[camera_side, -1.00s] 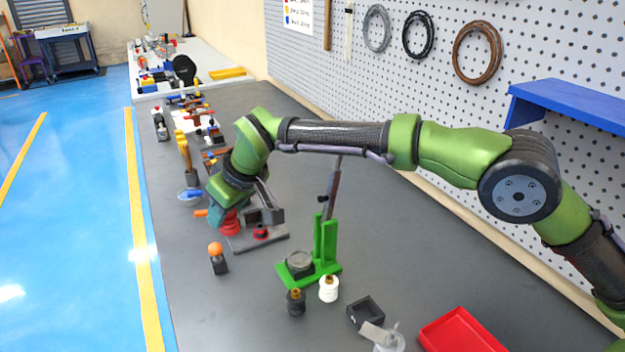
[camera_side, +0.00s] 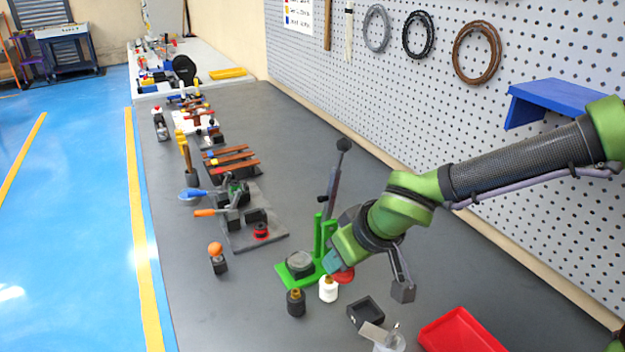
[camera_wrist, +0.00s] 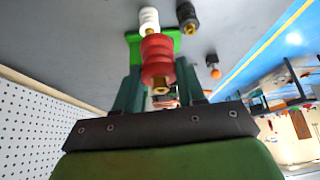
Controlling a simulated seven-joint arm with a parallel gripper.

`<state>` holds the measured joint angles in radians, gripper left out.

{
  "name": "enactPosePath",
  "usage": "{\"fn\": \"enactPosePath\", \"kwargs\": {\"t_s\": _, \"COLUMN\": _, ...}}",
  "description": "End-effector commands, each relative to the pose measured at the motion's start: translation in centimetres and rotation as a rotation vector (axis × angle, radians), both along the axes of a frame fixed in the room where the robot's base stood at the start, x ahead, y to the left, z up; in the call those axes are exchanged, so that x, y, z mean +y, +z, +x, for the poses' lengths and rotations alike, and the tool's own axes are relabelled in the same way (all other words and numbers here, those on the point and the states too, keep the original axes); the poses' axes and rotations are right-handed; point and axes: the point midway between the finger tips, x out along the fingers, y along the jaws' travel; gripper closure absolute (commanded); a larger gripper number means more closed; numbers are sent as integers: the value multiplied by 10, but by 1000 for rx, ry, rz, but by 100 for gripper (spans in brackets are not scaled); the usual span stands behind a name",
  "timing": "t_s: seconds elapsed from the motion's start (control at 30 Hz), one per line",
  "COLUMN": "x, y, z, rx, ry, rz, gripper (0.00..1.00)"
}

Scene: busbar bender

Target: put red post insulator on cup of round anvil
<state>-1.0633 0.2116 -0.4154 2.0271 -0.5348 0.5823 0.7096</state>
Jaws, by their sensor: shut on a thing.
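The red post insulator (camera_wrist: 157,58) is held between my gripper's fingers (camera_wrist: 160,75) in the wrist view, a brass end showing toward me. In the side view it shows as a red edge (camera_side: 345,276) under my gripper (camera_side: 336,264), just right of the green stand (camera_side: 318,245) and behind the white insulator. A round dark grey cup-like piece (camera_side: 300,262) sits on the green stand's base, left of my gripper; it looks like the round anvil's cup. My gripper hides part of the stand. I cannot tell the insulator's exact height.
A white insulator (camera_side: 328,290) and a black insulator (camera_side: 296,303) stand in front of the green base. A black box (camera_side: 366,312) and a red tray (camera_side: 462,332) lie to the right. A grey bender plate (camera_side: 270,238) and an orange-knobbed piece (camera_side: 217,257) are to the left.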

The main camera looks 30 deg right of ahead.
Motion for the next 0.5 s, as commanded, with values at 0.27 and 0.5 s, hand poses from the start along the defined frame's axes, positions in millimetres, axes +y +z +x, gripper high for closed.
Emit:
{"fn": "enactPosePath", "kwargs": {"t_s": 0.27, "x": 4, "y": -27, "z": 53, "rx": 0, "ry": -23, "rz": -3, "gripper": 95}}
{"fn": "enactPosePath", "kwargs": {"t_s": 0.5, "x": 10, "y": -50, "z": 98, "rx": -1, "ry": -20, "rz": 0, "gripper": 95}}
